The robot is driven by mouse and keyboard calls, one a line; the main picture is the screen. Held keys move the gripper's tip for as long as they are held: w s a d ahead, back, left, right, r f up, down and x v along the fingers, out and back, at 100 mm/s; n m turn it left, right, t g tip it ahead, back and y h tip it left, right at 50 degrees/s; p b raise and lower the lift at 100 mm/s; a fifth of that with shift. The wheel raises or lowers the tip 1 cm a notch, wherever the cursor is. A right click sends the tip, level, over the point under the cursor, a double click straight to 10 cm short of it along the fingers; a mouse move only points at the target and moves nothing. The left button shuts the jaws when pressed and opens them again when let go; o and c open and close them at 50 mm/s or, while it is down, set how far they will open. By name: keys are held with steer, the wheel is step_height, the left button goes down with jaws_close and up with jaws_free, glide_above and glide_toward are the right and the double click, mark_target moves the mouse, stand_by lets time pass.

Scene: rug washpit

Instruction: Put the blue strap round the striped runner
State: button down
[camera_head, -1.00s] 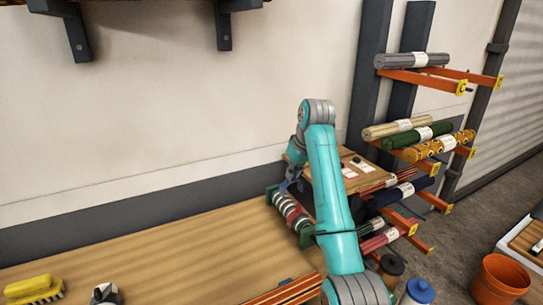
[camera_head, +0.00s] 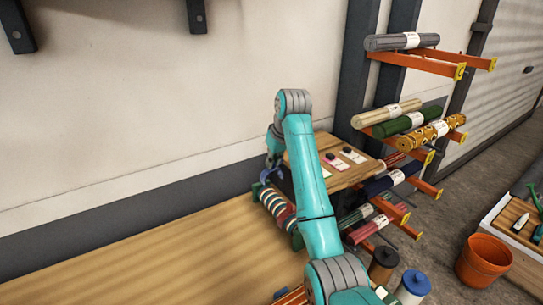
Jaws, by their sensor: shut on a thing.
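The striped runner (camera_head: 272,203), rolled in red, white and dark bands, lies at the right end of the wooden bench between green end supports (camera_head: 297,240). My gripper (camera_head: 269,174) is small and partly hidden behind my teal arm, just above the far end of the runner. It is shut on a small blue piece (camera_head: 264,175), which looks like the blue strap. I cannot tell whether the strap touches the runner or passes round it. My arm hides part of the runner's right side.
The bench top (camera_head: 150,255) is clear to the left. A wooden board with tags (camera_head: 338,170) stands right behind my arm. A rack of rolled rugs (camera_head: 410,122) has orange arms sticking out. An orange bucket (camera_head: 482,262) and a blue-lidded pot (camera_head: 413,287) stand at lower right.

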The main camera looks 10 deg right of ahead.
mark_target(274, 168)
steer(key=shift+f, duration=5.05)
steer(key=c, duration=1.1)
jaws_free()
steer(key=shift+c, duration=0.2)
steer(key=shift+r, duration=0.1)
